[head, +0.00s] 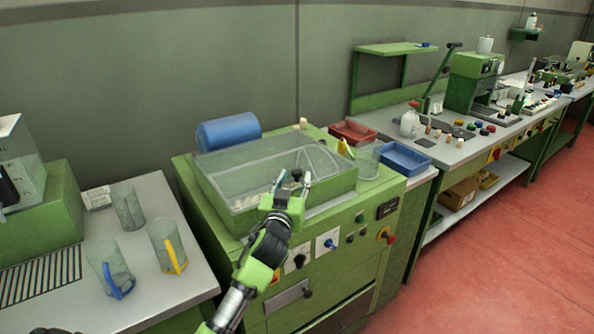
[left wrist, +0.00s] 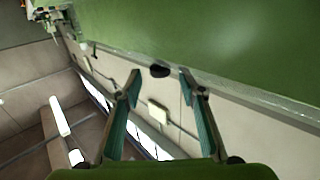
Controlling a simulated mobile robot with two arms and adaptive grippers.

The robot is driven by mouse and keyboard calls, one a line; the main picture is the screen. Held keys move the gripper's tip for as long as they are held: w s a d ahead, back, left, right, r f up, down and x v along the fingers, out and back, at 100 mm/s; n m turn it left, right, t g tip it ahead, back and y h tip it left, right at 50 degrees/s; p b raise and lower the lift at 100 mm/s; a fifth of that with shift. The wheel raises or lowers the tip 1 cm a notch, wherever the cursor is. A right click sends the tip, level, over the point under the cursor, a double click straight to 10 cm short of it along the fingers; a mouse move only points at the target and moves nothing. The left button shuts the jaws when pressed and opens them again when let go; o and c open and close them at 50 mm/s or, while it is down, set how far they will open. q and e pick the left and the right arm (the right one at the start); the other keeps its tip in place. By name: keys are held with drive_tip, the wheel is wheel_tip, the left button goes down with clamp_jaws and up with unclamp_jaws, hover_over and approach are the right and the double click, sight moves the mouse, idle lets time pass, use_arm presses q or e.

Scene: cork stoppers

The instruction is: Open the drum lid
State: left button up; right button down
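The drum lid (head: 262,164) is a clear, see-through cover on top of the green machine (head: 215,208) in the middle of the head view. It looks closed, with pale pieces visible beneath it. My left gripper (head: 292,182) is over the lid's front edge, its two fingers spread. A small dark knob (head: 297,174) shows between the fingers, and a dark round knob also shows just beyond the fingertips in the left wrist view (left wrist: 160,70). I cannot tell whether either finger touches it. My right gripper is not in view.
A blue cylinder (head: 228,132) lies behind the lid. A red tray (head: 352,132), a blue tray (head: 404,157) and a clear jug (head: 367,160) are to the right. Several jugs with coloured handles stand on the left table (head: 190,285). Buttons line the machine's front.

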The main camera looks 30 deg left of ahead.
sight(296, 175)
use_arm(q)
drive_tip(key=shift+x, duration=1.95)
clamp_jaws()
